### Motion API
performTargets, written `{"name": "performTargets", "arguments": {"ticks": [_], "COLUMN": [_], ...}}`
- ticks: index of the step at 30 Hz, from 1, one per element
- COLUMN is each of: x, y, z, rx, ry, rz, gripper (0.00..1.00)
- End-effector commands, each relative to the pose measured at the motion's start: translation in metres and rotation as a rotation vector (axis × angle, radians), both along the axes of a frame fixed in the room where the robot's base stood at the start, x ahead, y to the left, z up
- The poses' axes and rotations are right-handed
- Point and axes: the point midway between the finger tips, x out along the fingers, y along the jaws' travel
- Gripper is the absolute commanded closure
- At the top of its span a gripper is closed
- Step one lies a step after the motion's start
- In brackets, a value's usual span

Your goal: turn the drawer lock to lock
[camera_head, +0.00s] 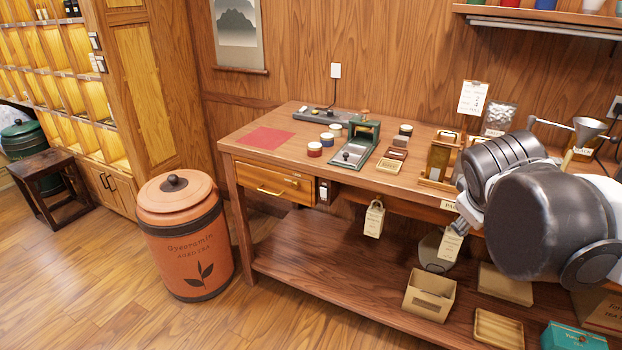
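The drawer (266,183) is at the left end of the wooden workbench, under its top. It has a brass bar handle (271,191) and looks shut. A small dark spot near the upper right of its front may be the lock, but it is too small to tell which way it is turned. A small dark and pale fitting (323,192) sits just right of the drawer. My arm fills the right side of the view, well to the right of the drawer.
A lidded orange canister (186,240) stands on the floor left of the workbench (231,146), near the drawer. A red mat (265,138), small tins and a green press (358,143) are on top. A paper tag (375,219) hangs right of the drawer. Floor before the drawer looks clear.

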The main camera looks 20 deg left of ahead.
Motion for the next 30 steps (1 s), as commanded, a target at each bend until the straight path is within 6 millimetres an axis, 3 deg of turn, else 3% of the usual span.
{"name": "performTargets", "arguments": {"ticks": [3,15,24,30], "x": [0.037,0.144,0.206,0.234], "y": [0.021,0.107,0.194,0.259], "z": [0.000,-0.018,-0.050,-0.081], "rx": [-0.115,-0.521,-0.835,-1.047], "ry": [0.000,-0.010,-0.026,-0.043], "rz": [0.093,0.380,0.567,0.675], "gripper": [0.58,0.58,0.58,0.58]}}
